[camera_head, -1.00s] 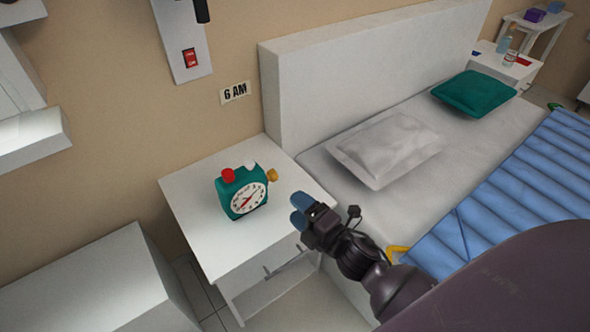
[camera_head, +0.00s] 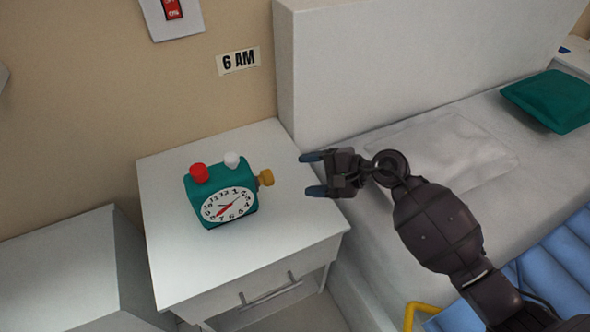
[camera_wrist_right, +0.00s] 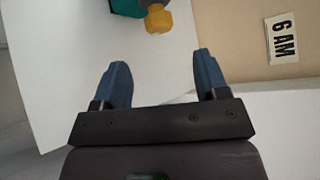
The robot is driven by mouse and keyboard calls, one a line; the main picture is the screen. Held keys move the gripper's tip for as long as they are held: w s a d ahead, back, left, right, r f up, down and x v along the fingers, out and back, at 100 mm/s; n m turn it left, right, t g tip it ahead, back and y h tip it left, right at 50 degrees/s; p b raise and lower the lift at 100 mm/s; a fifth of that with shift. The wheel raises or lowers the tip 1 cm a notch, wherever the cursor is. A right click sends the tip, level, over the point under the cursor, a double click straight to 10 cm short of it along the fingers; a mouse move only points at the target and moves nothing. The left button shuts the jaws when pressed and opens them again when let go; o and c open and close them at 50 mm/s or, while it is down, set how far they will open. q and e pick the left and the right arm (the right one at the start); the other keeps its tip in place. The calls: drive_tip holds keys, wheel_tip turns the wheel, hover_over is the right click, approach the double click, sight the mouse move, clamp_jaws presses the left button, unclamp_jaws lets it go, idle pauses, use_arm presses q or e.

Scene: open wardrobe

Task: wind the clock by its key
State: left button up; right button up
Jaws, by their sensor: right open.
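A teal alarm clock (camera_head: 216,190) with a white dial, a red button and a white button on top stands on the white nightstand (camera_head: 175,268). A yellow-orange key (camera_head: 265,177) sticks out from its right side. My right gripper (camera_head: 313,174) is open and empty, to the right of the key and apart from it, with its fingers pointing at the clock. In the right wrist view the key (camera_wrist_right: 158,20) shows ahead, beyond and between the two blue fingertips (camera_wrist_right: 160,72). My left gripper is not in view.
A "6 AM" label (camera_head: 238,61) is on the wall behind. The bed's white headboard (camera_head: 350,70) rises behind and right of the nightstand. A white cabinet (camera_head: 60,265) stands at the left. The nightstand top in front of the clock is clear.

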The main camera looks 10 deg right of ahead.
sight(272, 175)
drive_tip(key=shift+n, duration=0.4)
drive_tip(key=b+x, duration=0.1)
drive_tip(key=x, duration=0.8)
drive_tip(key=shift+w+d+f+b, duration=0.15)
drive_tip(key=shift+d+f+b, duration=0.15)
drive_tip(key=shift+f+b, duration=0.1)
drive_tip(key=shift+w+a+f, duration=0.15)
drive_tip(key=shift+a, duration=0.2)
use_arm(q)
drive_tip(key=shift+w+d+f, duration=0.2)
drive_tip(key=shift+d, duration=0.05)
use_arm(e)
drive_tip(key=shift+w+a, duration=0.2)
drive_tip(key=shift+a, duration=0.2)
drive_tip(key=shift+c, duration=0.4)
drive_tip(key=c, duration=0.8)
drive_tip(key=shift+h, duration=0.3)
drive_tip(key=shift+c, duration=0.2)
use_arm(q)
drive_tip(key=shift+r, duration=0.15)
use_arm(e)
drive_tip(key=shift+g, duration=0.3)
